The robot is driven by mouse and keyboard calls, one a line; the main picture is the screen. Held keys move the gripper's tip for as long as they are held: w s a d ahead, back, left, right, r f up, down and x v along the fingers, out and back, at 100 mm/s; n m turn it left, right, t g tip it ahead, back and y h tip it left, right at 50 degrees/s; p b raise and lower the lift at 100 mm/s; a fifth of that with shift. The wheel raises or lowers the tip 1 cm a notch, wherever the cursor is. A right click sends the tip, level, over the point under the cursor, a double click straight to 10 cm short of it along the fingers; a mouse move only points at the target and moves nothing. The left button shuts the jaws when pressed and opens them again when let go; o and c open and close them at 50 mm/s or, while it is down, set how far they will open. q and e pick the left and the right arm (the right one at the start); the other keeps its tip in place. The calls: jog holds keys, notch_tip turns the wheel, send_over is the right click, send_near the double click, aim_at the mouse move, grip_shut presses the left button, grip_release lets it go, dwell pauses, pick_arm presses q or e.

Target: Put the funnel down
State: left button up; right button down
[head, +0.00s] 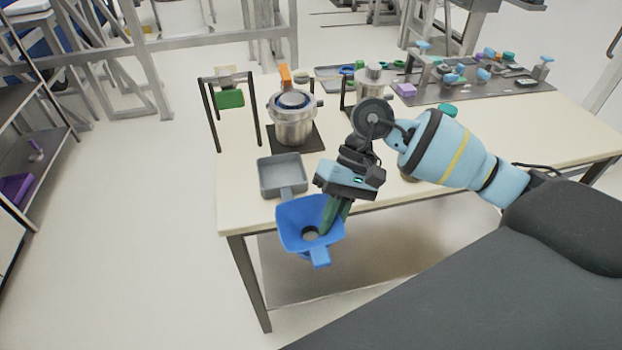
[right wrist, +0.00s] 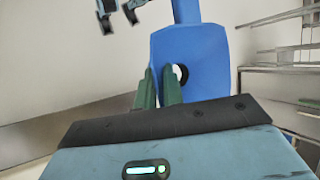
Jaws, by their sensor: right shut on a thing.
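The blue funnel (head: 292,222) is square-mouthed with a tab handle and a round hole in its bottom. My right gripper (head: 327,222) is shut on the funnel and holds it at the table's near left edge, in front of the grey tray. In the right wrist view the funnel (right wrist: 205,60) fills the middle, with the green fingers of the right gripper (right wrist: 160,85) against it. Whether the funnel touches the table edge cannot be told. My left gripper does not show clearly in the head view.
The cream table (head: 240,200) holds a grey square tray (head: 282,174), a steel pot (head: 292,125) on a dark mat, a black stand with a green block (head: 230,98), and a second metal pot (head: 372,80). A dark board (head: 480,88) with several small parts lies at the back right.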

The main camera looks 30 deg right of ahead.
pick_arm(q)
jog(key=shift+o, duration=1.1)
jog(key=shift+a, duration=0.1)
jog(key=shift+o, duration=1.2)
pick_arm(e)
jog(key=shift+f+m, duration=0.25)
jog(key=shift+m, duration=0.05)
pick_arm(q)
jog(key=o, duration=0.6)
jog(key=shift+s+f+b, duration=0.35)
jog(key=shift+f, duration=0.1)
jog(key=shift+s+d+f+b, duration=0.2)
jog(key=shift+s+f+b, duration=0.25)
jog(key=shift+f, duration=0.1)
pick_arm(e)
jog(key=shift+w+d+f+m+t+h, duration=0.2)
jog(key=shift+d+m+t+h, duration=0.55)
jog(key=shift+m+t, duration=1.6)
jog(key=shift+w+d+f+m+t+h, duration=0.25)
jog(key=shift+d+m+t, duration=0.9)
jog(key=shift+m, duration=2.35)
jog(key=shift+w+d+f+m+t+h, duration=0.15)
jog(key=shift+d+m+t+h, duration=0.6)
jog(key=shift+m+t, duration=1.6)
jog(key=shift+d+m+g+y, duration=0.2)
jog(key=shift+m+g+y, duration=0.05)
jog(key=shift+m+g, duration=0.4)
